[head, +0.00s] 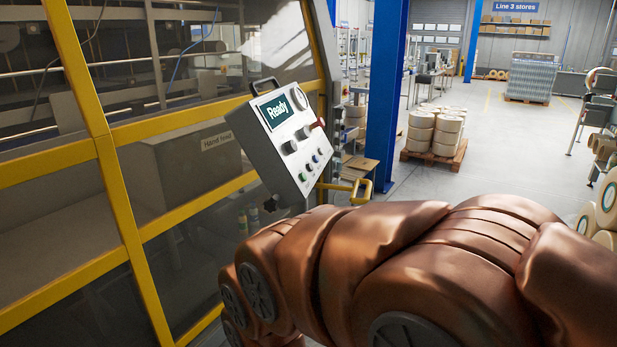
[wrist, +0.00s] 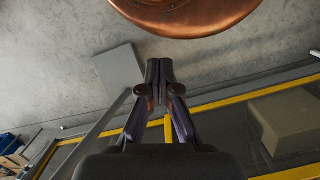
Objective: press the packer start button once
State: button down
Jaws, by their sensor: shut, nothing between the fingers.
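The packer's grey control panel (head: 255,150) is tilted on the yellow-framed machine in the head view. Its screen (head: 277,111) reads "Ready". Below the screen are dark knobs and a row of small buttons, including a green button (head: 303,177) and a blue one (head: 316,158). Their labels are too small to read, so I cannot tell which is the start button. A red part shows at the panel's right edge. My gripper (wrist: 160,84) is shut and empty in the wrist view, with no button visible at its fingertips. It is hidden in the head view.
The yellow frame (head: 104,150) and clear guards of the packer stand at left, with a grey "Hand feed" box (head: 190,160) behind them. A yellow rail (head: 345,190) is right of the panel.

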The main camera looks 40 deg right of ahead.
jog(key=shift+w, duration=0.1)
jog(key=w+d+r+t+y+b, duration=0.1)
jog(key=w+r+t, duration=0.25)
jog(key=w, duration=0.55)
jog(key=w+d+r+n+t+y+b, duration=0.1)
jog(key=w+r+t, duration=0.1)
jog(key=w+r, duration=0.5)
jog(key=w+d+r+t+y+b, duration=0.1)
jog(key=w+d+r+t+b, duration=0.15)
jog(key=w, duration=0.85)
jog(key=w+d+r+t, duration=0.3)
jog(key=w+d+r, duration=0.1)
jog(key=w+d, duration=0.1)
jog(key=w+d+r+m+t+h+b, duration=0.1)
jog(key=w+d+r+m+t, duration=0.15)
jog(key=d, duration=0.65)
jog(key=w+d+r+m+t+h+b, duration=0.1)
jog(key=w+d+m+h, duration=0.15)
jog(key=d, duration=0.65)
jog(key=s+d+f+m+h, duration=0.1)
jog(key=d, duration=0.8)
jog(key=s+d+f+m+t+h, duration=0.1)
jog(key=s+d+m+h, duration=0.1)
jog(key=d, duration=0.7)
jog(key=shift+d+f+b, duration=0.15)
jog(key=shift+d+b, duration=0.15)
jog(key=shift+d, duration=0.1)
jog(key=shift+w+a+h, duration=0.1)
jog(key=shift+h, duration=0.15)
